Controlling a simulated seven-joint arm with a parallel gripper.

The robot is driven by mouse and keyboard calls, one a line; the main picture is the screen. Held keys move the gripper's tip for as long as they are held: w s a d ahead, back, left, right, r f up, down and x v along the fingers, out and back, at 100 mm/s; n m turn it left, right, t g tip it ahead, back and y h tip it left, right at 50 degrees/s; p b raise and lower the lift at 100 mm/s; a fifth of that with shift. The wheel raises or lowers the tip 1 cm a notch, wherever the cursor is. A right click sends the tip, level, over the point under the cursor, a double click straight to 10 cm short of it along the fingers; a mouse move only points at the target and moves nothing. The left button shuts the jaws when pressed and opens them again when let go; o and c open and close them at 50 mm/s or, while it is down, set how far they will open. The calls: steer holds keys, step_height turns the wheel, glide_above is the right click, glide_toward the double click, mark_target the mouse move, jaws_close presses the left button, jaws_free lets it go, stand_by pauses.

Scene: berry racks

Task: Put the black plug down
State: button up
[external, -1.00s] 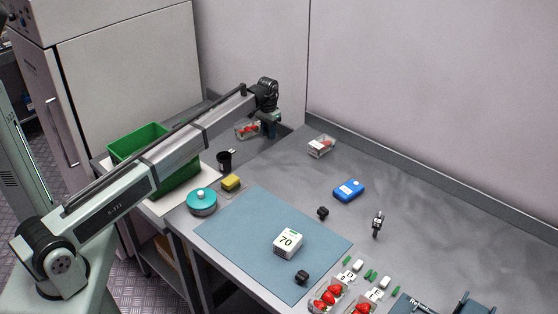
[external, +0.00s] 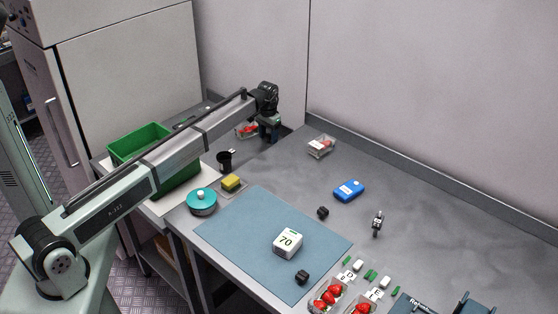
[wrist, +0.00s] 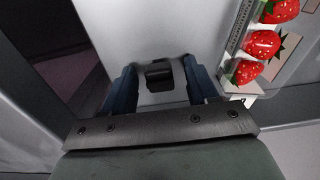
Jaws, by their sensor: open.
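A small black plug (wrist: 159,75) rests on a pale grey surface in the wrist view, between the two blue fingers of my gripper. My gripper (external: 270,132) is over the far left part of the bench in the external view. Its fingers are spread, with a visible gap on each side of the plug. In the external view the plug is not distinguishable behind the fingers.
A clear punnet of strawberries (external: 246,130) stands just left of my gripper; strawberries (wrist: 262,43) also show close by in the wrist view. Another punnet (external: 321,146) is to the right.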

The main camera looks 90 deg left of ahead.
mark_target(269, 135)
step_height(269, 135, up, 12)
steer(key=shift+r, duration=0.15)
stand_by(0.5)
stand_by(0.5)
